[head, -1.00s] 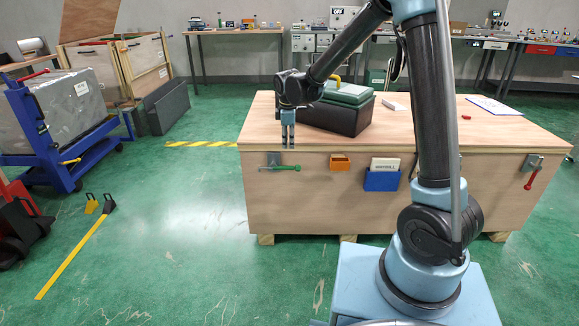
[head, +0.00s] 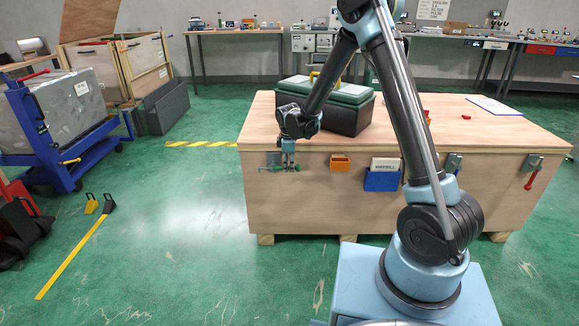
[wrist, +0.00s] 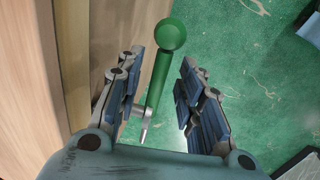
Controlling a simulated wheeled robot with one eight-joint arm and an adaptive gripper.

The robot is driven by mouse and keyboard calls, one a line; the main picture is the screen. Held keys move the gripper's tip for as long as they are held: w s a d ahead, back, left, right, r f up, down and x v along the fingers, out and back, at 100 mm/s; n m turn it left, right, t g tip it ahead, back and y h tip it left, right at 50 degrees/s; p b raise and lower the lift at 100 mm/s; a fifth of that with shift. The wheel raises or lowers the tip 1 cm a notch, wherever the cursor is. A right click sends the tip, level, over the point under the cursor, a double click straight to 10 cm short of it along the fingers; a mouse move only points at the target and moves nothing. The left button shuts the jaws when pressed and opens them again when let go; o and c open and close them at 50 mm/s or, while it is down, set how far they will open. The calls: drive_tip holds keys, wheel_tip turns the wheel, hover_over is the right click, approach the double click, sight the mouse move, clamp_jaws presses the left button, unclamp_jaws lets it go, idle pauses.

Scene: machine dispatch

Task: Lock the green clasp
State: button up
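The green clasp (head: 266,169) is on the front face of the wooden crate (head: 330,210), near its left end. In the wrist view its green handle (wrist: 157,75) with a round knob end lies between the two fingers. My gripper (head: 288,163) is down at the crate's front face, partly covering the clasp. In the wrist view my gripper (wrist: 160,80) is open around the handle. The left finger is close to the handle and a clear gap shows on the right. Whether the left finger touches it, I cannot tell.
On the crate's front are an orange holder (head: 340,162), a blue pocket with a white card (head: 381,181), a grey clasp plate (head: 453,163) and a red-handled clasp (head: 531,179). A dark toolbox with a green lid (head: 348,116) stands on top.

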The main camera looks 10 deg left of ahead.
drive_tip(key=shift+f, duration=0.35)
clamp_jaws()
